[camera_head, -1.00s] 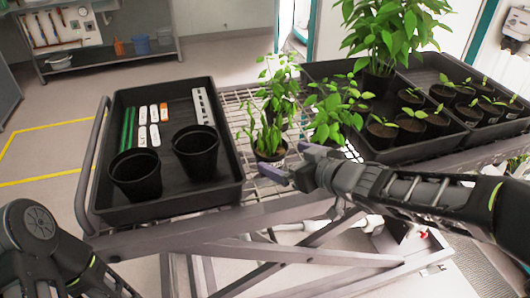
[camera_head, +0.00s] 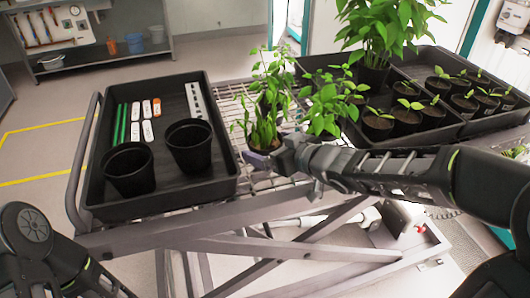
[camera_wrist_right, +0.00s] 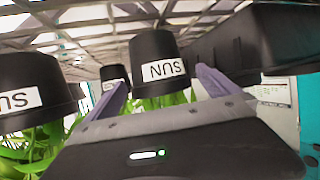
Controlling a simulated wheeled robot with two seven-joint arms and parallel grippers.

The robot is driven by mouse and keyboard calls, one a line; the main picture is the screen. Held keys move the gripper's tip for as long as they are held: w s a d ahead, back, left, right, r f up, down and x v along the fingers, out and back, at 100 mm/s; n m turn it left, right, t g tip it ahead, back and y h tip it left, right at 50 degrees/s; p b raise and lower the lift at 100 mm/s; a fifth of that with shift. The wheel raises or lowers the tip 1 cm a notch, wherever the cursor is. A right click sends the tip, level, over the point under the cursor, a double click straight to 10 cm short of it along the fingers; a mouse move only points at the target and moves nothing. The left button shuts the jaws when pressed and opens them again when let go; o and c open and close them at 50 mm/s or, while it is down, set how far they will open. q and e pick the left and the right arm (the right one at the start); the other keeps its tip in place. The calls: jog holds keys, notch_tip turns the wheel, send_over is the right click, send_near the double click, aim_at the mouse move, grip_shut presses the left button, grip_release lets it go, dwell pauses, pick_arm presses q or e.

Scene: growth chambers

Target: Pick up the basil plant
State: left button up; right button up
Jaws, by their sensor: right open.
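Several leafy potted plants stand on the wire rack between two trays. The front one has upright, slender leaves (camera_head: 264,130); a broader-leaved one (camera_head: 325,108) stands to its right, and a taller one (camera_head: 272,75) behind. I cannot tell for sure which is the basil. My right gripper (camera_head: 270,158) is open at the front plant's pot. In the right wrist view, which appears upside down, a black pot labelled SUN (camera_wrist_right: 158,58) sits between the spread fingers of the right gripper (camera_wrist_right: 165,90), with no clear grip. My left gripper is out of view.
The left black tray (camera_head: 215,185) holds two empty pots (camera_head: 129,170), labels and green sticks. The right black tray (camera_head: 425,140) holds several seedlings and a big bushy plant (camera_head: 385,30). Another SUN-labelled pot (camera_wrist_right: 35,85) is close beside the gripper in the wrist view.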

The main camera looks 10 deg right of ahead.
aim_at(264, 109)
jog(key=x, duration=0.2)
jog(key=shift+w+a+f, duration=0.1)
jog(key=shift+w+f, duration=0.05)
jog(key=shift+w, duration=0.1)
jog(key=shift+s, duration=0.1)
jog(key=shift+c, duration=0.2)
jog(key=c, duration=1.6)
notch_tip(264, 109, up, 10)
jog(key=p, duration=0.6)
